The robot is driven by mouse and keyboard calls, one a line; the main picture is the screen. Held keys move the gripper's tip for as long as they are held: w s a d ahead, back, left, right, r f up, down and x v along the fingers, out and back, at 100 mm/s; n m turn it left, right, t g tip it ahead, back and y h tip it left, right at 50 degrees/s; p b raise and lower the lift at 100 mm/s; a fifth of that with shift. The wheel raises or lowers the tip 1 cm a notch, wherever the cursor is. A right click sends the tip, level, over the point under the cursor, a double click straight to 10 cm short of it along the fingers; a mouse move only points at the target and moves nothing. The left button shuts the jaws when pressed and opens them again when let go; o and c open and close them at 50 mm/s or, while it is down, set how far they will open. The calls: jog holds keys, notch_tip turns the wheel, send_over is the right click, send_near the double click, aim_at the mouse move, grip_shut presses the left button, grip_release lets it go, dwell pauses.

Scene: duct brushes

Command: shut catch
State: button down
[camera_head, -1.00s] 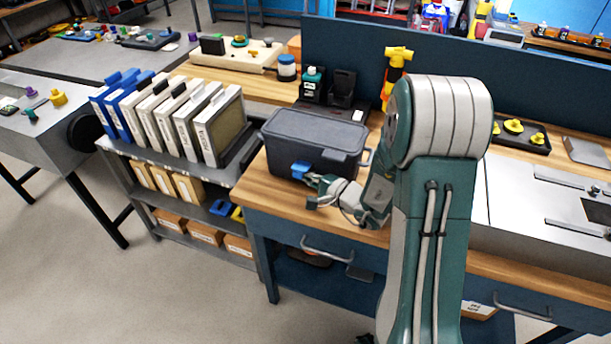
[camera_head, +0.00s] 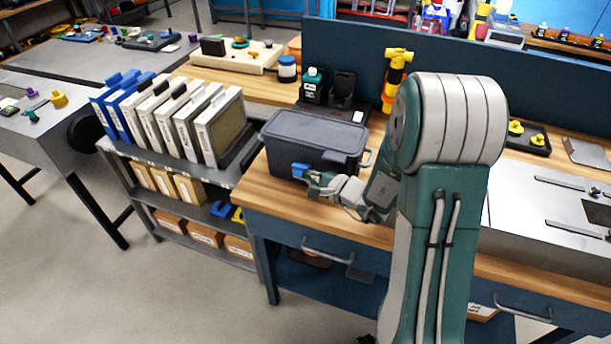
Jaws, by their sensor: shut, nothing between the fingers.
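A dark grey box with a lid (camera_head: 314,137) stands on the wooden bench top, and its lid looks down. A blue catch (camera_head: 300,170) sits low on the front face of the box, near its left side. My gripper (camera_head: 312,183) is at the front of the box, right at the catch and just below and to the right of it. Its fingers are shut with nothing between them. I cannot tell whether the fingertips touch the catch, and the catch's exact position is partly hidden.
A shelf cart with upright white and blue filters (camera_head: 188,120) stands left of the bench. A black holder (camera_head: 341,90) and a yellow-orange tool (camera_head: 396,78) stand behind the box. A drawer handle (camera_head: 327,249) juts out below the bench edge. Bare wood (camera_head: 262,190) lies left of my gripper.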

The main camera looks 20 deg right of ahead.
jog(key=shift+w+r, duration=0.1)
jog(key=shift+r, duration=0.65)
dwell(1.6)
dwell(0.3)
